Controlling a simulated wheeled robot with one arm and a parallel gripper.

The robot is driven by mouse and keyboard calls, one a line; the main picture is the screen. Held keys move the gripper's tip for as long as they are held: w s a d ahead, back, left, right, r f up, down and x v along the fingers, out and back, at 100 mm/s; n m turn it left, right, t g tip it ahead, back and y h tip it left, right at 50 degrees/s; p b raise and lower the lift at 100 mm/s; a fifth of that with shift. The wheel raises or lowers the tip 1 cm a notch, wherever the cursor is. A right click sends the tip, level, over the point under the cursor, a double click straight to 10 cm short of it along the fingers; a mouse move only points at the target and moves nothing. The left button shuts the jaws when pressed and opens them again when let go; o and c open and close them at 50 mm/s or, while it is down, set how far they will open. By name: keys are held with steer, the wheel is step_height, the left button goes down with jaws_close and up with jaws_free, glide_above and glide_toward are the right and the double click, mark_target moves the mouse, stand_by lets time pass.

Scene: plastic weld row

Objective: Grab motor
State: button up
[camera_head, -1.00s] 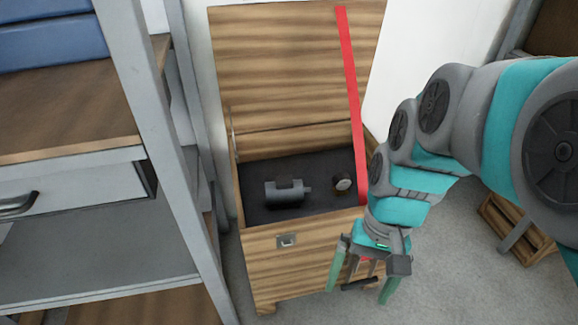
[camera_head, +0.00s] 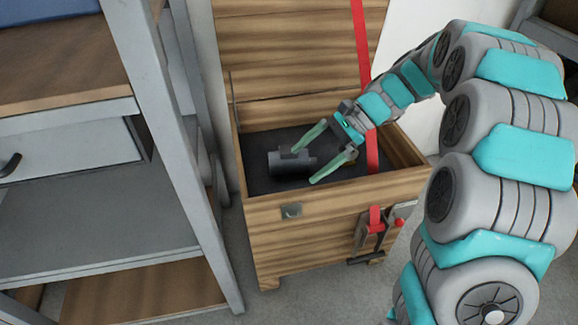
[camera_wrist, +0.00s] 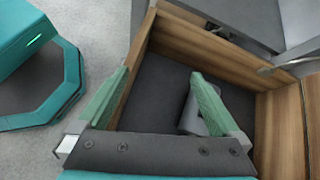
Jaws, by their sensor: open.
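The motor (camera_head: 288,163) is a dark grey cylinder with a short shaft at its right end. It lies on the dark floor of an open wooden chest (camera_head: 325,205). My gripper (camera_head: 304,164) reaches into the chest from the right, its two green fingers spread apart around the motor's right end. I cannot tell whether they touch it. In the wrist view my gripper (camera_wrist: 160,85) is open, and the motor (camera_wrist: 190,118) is partly hidden behind the right finger. The gap between the fingers shows mostly bare chest floor.
The chest lid (camera_head: 290,60) stands raised at the back. A red strap (camera_head: 362,45) runs down the lid into the chest. A grey metal shelf (camera_head: 165,150) stands close on the left.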

mark_target(289, 155)
steer(key=w+f+m+y, duration=0.1)
steer(key=w+f, duration=0.1)
steer(key=w, duration=0.2)
steer(key=w+d+f+m+y+b, duration=0.1)
steer(key=w+f+m, duration=0.1)
steer(key=w, duration=0.2)
steer(key=w+f+m+t+y+b, duration=0.1)
steer(key=w+f, duration=0.1)
steer(key=w, duration=0.2)
steer(key=shift+w+d+f+m+y, duration=0.2)
steer(key=shift+w+f+m+y, duration=0.05)
steer(key=shift+m+y, duration=0.05)
steer(key=shift+b+x, duration=0.45)
steer(key=shift+x, duration=3.45)
steer(key=shift+s+d, duration=0.1)
steer(key=shift+s, duration=0.05)
steer(key=shift+c, duration=0.2)
jaws_close()
